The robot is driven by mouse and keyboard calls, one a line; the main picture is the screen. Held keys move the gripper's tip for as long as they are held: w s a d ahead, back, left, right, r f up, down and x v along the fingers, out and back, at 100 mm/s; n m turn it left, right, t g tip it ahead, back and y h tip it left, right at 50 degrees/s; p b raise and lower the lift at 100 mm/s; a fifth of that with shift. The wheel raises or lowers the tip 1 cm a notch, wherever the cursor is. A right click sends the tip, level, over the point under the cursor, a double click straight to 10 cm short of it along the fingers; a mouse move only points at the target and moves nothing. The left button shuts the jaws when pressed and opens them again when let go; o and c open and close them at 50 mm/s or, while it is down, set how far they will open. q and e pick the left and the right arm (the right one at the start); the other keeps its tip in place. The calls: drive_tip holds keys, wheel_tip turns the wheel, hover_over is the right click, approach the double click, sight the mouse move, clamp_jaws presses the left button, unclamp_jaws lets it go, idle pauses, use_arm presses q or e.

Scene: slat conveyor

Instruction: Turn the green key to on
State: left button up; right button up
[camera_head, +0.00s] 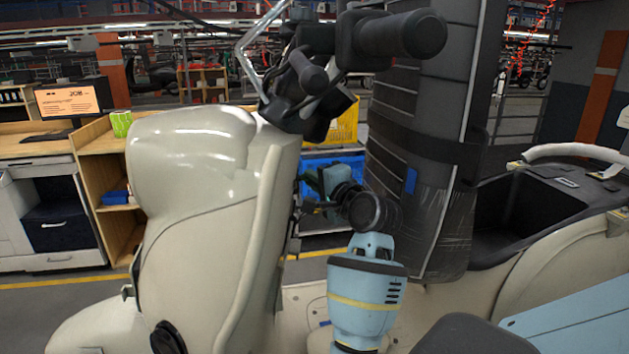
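A cream scooter (190,160) stands in front of me, with its front shield in the middle left of the head view and its black handlebar grip (400,35) above. My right arm reaches up from the bottom, and my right gripper (308,193) is close to the inner side of the front shield, below the handlebar. Its fingers are small, dark and partly hidden, so I cannot tell whether they are open or touching anything. I cannot make out the green key; that spot is dark and crowded by the gripper. My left gripper is not in view.
A tall black wrapped seat-like part (425,150) stands just right of my gripper. The scooter's open storage well (525,215) is at the right. Behind are a wooden shelf bench (105,160), a monitor (70,100), and yellow (345,125) and blue (345,163) crates.

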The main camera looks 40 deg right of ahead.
clamp_jaws()
drive_tip(key=shift+r+m+g, duration=0.25)
drive_tip(key=shift+m+g, duration=0.25)
drive_tip(key=shift+g, duration=0.8)
drive_tip(key=g, duration=0.1)
drive_tip(key=m+g, duration=0.1)
drive_tip(key=shift+s+d+r+g+y, duration=0.2)
drive_tip(key=shift+d+r+g+y, duration=0.1)
drive_tip(key=shift+r+y, duration=0.1)
drive_tip(key=shift+a+r, duration=0.1)
